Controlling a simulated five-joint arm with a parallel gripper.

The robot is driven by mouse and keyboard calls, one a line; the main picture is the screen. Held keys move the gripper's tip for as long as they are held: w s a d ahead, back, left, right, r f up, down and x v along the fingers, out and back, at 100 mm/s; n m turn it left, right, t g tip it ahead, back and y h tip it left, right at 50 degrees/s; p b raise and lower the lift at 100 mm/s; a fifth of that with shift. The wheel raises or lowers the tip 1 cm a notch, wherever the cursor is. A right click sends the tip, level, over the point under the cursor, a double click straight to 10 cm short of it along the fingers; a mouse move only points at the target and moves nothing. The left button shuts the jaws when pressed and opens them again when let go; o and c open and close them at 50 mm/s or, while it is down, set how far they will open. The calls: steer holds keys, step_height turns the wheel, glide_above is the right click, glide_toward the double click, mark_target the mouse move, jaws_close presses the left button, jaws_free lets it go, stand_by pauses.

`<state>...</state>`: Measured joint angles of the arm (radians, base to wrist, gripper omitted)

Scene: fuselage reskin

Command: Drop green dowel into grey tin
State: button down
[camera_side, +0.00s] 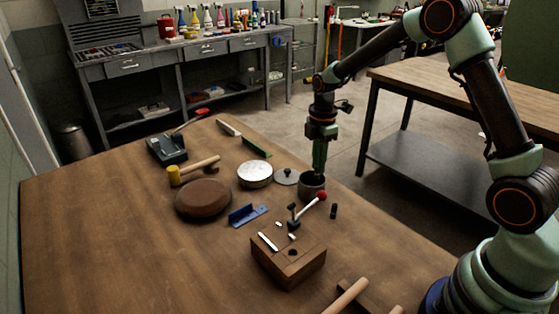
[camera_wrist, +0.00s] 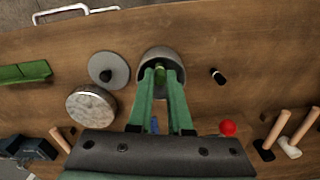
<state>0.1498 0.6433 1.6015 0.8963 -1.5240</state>
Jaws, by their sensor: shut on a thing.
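My gripper (camera_side: 318,172) points straight down over the open grey tin (camera_side: 311,188) near the table's far right edge. In the wrist view its two green fingers (camera_wrist: 160,78) are shut on the green dowel (camera_wrist: 160,71), whose end shows between the fingertips. The fingertips and dowel sit over the mouth of the grey tin, whose rim also shows in the wrist view (camera_wrist: 161,52). In the side view the dowel cannot be told apart from the green fingers, and how deep it reaches is unclear.
A grey knobbed lid (camera_side: 286,177) and a round silver tin (camera_side: 255,175) stand left of the grey tin. A small black cylinder (camera_side: 334,211) stands nearby. A red-knobbed lever (camera_side: 321,196) and wooden block (camera_side: 289,262) are in front. Bare table lies at left.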

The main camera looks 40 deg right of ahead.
steer(key=shift+f, duration=0.1)
steer(key=c, duration=0.8)
jaws_free()
steer(key=shift+o, duration=0.2)
step_height(320, 180, up, 12)
